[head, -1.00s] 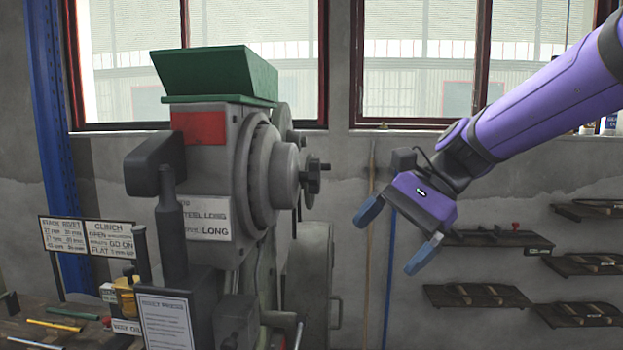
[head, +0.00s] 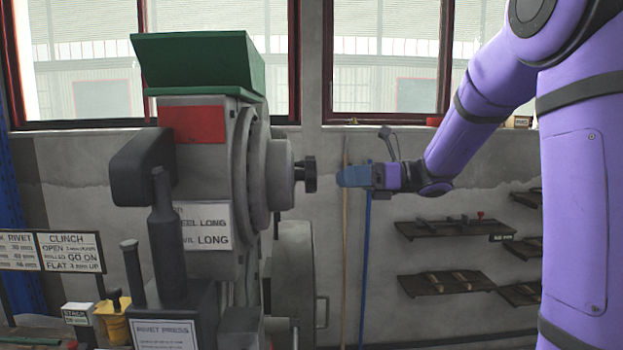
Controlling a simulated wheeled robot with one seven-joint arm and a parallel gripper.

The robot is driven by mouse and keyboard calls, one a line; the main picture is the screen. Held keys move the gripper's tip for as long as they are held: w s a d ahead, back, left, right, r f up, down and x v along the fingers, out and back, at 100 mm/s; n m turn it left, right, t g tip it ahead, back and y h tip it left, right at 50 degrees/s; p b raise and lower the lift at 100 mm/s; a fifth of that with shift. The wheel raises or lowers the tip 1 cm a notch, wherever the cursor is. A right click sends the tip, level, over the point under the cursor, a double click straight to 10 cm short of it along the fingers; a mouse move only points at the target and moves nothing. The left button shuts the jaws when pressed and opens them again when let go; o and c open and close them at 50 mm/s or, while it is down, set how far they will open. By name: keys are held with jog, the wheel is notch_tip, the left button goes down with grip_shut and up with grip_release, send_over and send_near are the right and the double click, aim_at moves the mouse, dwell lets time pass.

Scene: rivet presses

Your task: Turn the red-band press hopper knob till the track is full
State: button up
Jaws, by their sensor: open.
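The red-band press (head: 205,150) stands left of centre, a grey machine with a red band (head: 192,124) under a green hopper (head: 198,62). Its black knob (head: 306,174) sticks out to the right from the round grey housing. My gripper (head: 345,176) is just right of the knob, level with it and pointing left at it. A small gap shows between the blue fingertips and the knob. The fingers line up one behind the other in this view, so the opening between them is hidden. The track cannot be made out.
A rivet press placard (head: 165,336) and lever handles stand at the press front. Sign boards (head: 72,252) and a yellow container (head: 113,322) are at the left. Wall shelves (head: 447,283) hang at the right. Two thin poles lean on the wall behind my gripper.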

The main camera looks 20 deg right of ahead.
aim_at(312, 178)
jog(key=x, duration=0.7)
jog(key=shift+a, duration=0.4)
jog(key=c, duration=0.9)
